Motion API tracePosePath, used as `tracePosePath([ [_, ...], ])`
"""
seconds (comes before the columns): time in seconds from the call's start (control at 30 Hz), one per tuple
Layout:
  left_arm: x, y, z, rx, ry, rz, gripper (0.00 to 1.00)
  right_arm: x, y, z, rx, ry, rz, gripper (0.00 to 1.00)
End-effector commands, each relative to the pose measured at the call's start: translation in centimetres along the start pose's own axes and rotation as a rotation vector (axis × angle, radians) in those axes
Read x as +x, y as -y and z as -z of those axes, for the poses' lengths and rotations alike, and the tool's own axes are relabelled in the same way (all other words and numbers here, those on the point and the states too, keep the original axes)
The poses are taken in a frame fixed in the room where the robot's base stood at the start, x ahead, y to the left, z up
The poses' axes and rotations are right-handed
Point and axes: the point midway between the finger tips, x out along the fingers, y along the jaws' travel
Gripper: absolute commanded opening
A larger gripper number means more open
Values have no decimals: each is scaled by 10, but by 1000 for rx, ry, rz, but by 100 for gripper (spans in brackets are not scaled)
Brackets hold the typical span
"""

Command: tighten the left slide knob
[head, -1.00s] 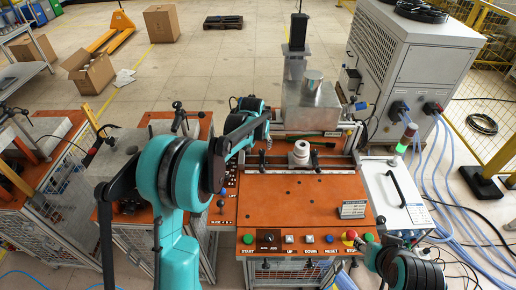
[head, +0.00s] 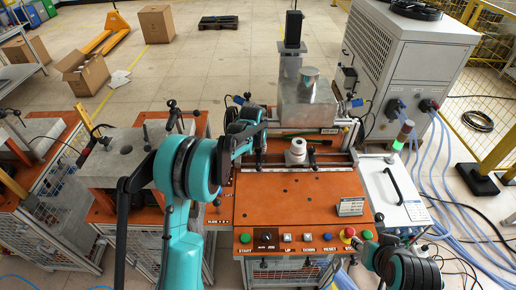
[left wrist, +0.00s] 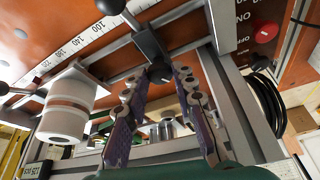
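The left slide knob (left wrist: 161,73) is a small dark knob under the slide block on the scale rail. In the left wrist view it lies between the fingertips of my left gripper (left wrist: 158,82). The fingers stand apart on both sides of it; I cannot tell whether they touch it. In the head view my left gripper (head: 262,129) is over the left end of the rail, and the arm hides much of that area. My right gripper (head: 368,245) is low at the right, by the panel's front corner; its fingers are not clear.
A white cylindrical workpiece (head: 297,151) stands by the rail, close to my left gripper; it also shows in the left wrist view (left wrist: 66,108). The orange panel (head: 290,205) is clear in the middle, with buttons along its front edge. A metal box (head: 307,103) stands behind.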

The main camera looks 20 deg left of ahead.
Motion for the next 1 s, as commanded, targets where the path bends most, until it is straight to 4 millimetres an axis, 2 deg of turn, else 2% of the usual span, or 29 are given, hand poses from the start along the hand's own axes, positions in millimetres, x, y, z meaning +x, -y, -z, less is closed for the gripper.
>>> tracePosePath([
  [0.37, 0, 1, 0, 56, 0, -23, 0, 1, 0, -1, 0, 0, 0, 40],
  [1.0, 1, 4, 0, 421, 1, -175, 0, 5, 0, -3, 0, 0, 0, 40],
])
